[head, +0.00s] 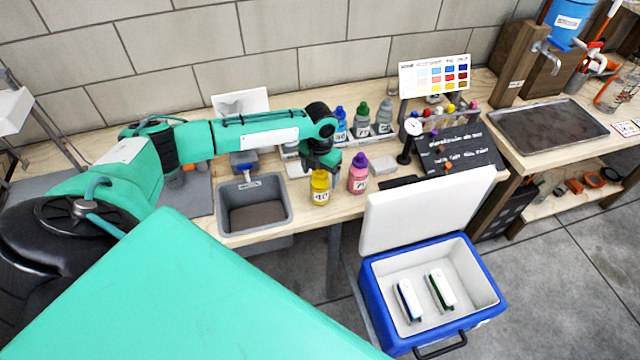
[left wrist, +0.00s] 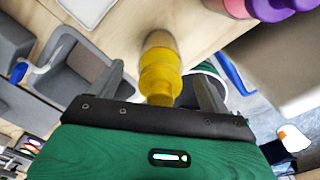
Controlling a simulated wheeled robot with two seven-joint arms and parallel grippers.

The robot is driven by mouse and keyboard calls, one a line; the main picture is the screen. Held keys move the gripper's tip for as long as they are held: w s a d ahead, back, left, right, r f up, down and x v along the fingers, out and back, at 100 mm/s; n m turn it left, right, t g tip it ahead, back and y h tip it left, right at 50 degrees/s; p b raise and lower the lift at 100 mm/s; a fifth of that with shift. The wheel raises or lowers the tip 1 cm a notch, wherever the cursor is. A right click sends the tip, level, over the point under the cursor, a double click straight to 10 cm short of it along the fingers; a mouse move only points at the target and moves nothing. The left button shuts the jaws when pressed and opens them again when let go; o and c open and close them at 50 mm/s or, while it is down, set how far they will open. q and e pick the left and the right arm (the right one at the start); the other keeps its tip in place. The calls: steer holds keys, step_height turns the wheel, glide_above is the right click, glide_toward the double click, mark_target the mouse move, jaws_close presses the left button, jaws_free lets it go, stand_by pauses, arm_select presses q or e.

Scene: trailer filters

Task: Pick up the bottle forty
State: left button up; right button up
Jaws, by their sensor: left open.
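The bottle forty (head: 320,187) is yellow with a white label reading 40 and stands upright near the front edge of the wooden bench. In the left wrist view the yellow bottle (left wrist: 161,65) lies between the two fingers. My left gripper (head: 322,166) is directly above and around the top of the bottle in the head view. Its jaws (left wrist: 160,85) are open, with a gap showing between the bottle and the fingers. The bottle's upper part is partly hidden by the gripper in the head view. My right gripper is not seen.
A purple-capped pink bottle (head: 358,174) stands just right of bottle forty. Blue, green and grey bottles (head: 362,121) stand behind. A grey bin (head: 284,222) is to the left. An open blue cooler (head: 374,318) with two white items sits below at right.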

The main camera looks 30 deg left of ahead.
arm_select(q)
steer(key=shift+f, duration=0.5)
steer(key=shift+c, duration=0.2)
steer(key=shift+r, duration=0.1)
jaws_close()
